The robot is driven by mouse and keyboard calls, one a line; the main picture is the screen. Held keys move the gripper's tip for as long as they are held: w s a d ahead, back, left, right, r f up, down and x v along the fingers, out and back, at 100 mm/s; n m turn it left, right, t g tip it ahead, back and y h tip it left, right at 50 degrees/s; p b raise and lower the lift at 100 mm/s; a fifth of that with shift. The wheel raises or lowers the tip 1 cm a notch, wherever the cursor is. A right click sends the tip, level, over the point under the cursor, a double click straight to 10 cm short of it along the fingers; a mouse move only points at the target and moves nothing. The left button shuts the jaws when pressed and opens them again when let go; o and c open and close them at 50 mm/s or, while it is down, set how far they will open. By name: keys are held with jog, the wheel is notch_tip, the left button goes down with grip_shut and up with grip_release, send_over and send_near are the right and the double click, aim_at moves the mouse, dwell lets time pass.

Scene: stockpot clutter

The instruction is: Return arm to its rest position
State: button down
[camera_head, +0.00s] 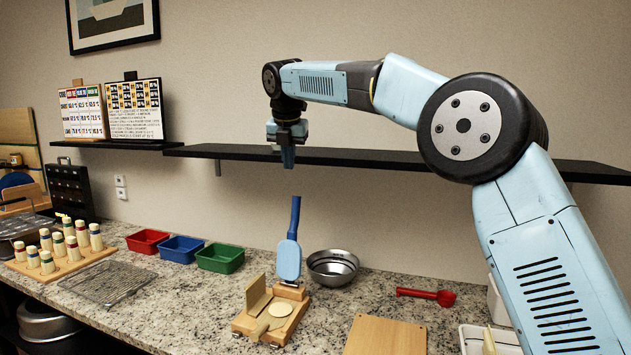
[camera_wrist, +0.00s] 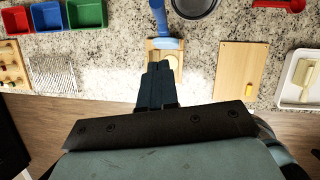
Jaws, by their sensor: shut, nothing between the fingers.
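My gripper (camera_head: 288,160) hangs from the raised arm, fingers pointing down, high above the counter and in front of the black wall shelf. Its fingers also show shut and empty in the wrist view (camera_wrist: 156,85). Below it stands a wooden press (camera_head: 270,312) with a blue-handled paddle (camera_head: 289,258) standing upright. The gripper is well apart from the paddle's handle. In the wrist view the fingers hide part of the wooden press (camera_wrist: 176,62).
The black shelf (camera_head: 350,157) runs behind my arm. The granite counter (camera_head: 190,310) holds a metal bowl (camera_head: 333,267), red (camera_head: 147,240), blue (camera_head: 181,248) and green (camera_head: 220,258) bins, a wire rack (camera_head: 108,283), a red scoop (camera_head: 428,295) and a wooden board (camera_head: 385,336). Air around the gripper is clear.

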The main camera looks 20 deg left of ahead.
jog(key=s+d+r+m+h, duration=0.1)
jog(key=s+d+m, duration=0.35)
jog(key=d, duration=0.75)
jog(key=s+d+r+m+t, duration=0.1)
jog(key=s+d+m, duration=0.1)
jog(key=d+m, duration=0.75)
jog(key=s+d+r+m+h, duration=0.1)
jog(key=s+d+m, duration=0.25)
jog(key=d, duration=1.05)
jog(key=s+d+f+m, duration=0.8)
jog(key=s+d+m, duration=0.2)
jog(key=d, duration=0.1)
jog(key=s+d+f+m, duration=0.8)
jog(key=s+d+m, duration=0.2)
jog(key=s, duration=0.1)
jog(key=shift+s+d+f, duration=0.15)
jog(key=shift+s+d, duration=0.1)
jog(key=shift+d, duration=0.15)
